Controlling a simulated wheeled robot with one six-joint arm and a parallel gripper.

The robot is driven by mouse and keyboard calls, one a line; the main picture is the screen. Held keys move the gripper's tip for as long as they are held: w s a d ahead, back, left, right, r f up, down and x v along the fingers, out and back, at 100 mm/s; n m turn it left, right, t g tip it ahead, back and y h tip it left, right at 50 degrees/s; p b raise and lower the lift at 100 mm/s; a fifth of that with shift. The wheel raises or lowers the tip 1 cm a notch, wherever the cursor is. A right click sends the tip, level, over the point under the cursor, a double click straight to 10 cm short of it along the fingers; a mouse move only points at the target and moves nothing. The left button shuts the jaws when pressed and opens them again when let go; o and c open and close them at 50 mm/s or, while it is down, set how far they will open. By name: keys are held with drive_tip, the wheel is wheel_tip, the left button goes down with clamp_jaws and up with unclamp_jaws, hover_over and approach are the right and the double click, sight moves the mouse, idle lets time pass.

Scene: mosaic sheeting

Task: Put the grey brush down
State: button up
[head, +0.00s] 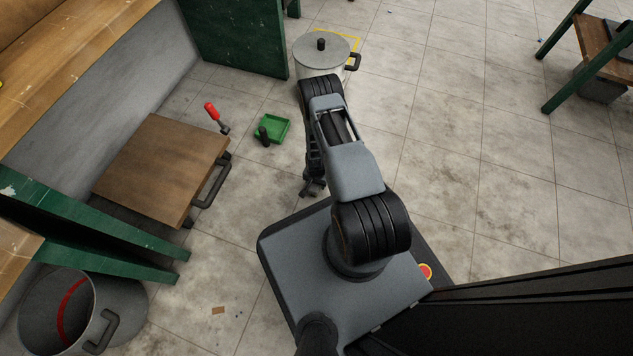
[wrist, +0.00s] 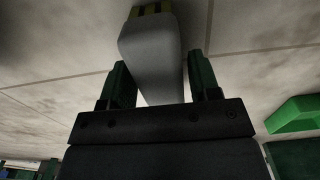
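The grey brush (wrist: 152,48) shows in the wrist view between the two green fingers of my gripper (wrist: 160,78). Its pale grey body narrows toward the palm, and a yellowish end with dark bands points away at the top edge. The fingers sit close on both sides of it and appear shut on it. In the head view my gripper (head: 313,186) hangs low beside my base, small and dark; the brush cannot be made out there.
A green tray (head: 279,126) with a dark upright piece lies left of my arm. A lidded pot (head: 316,58) is beyond my arm. Tiled floor (head: 450,150) on the right is clear.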

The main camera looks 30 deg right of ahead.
drive_tip(key=shift+o, duration=0.9)
drive_tip(key=w+a+r+n+p, duration=0.1)
drive_tip(key=w+r+n+p, duration=0.1)
drive_tip(key=r, duration=1.2)
drive_tip(key=w+a+r+n+t+p, duration=0.1)
drive_tip(key=r+p, duration=0.1)
drive_tip(key=r, duration=1.2)
drive_tip(key=w+a+r+n+p, duration=0.2)
drive_tip(key=r, duration=1.2)
drive_tip(key=s+a+r+n, duration=0.1)
drive_tip(key=s+r+n, duration=0.1)
drive_tip(key=s+r, duration=0.5)
drive_tip(key=s+a+r+n+t, duration=0.1)
drive_tip(key=s+a+r+n, duration=0.1)
drive_tip(key=s+r, duration=0.5)
wheel_tip(320, 180, up, 3)
drive_tip(key=shift+s+a+r+t, duration=0.15)
drive_tip(key=shift+a+r+t, duration=0.05)
drive_tip(key=shift+a+t, duration=0.1)
drive_tip(key=shift+r, duration=0.1)
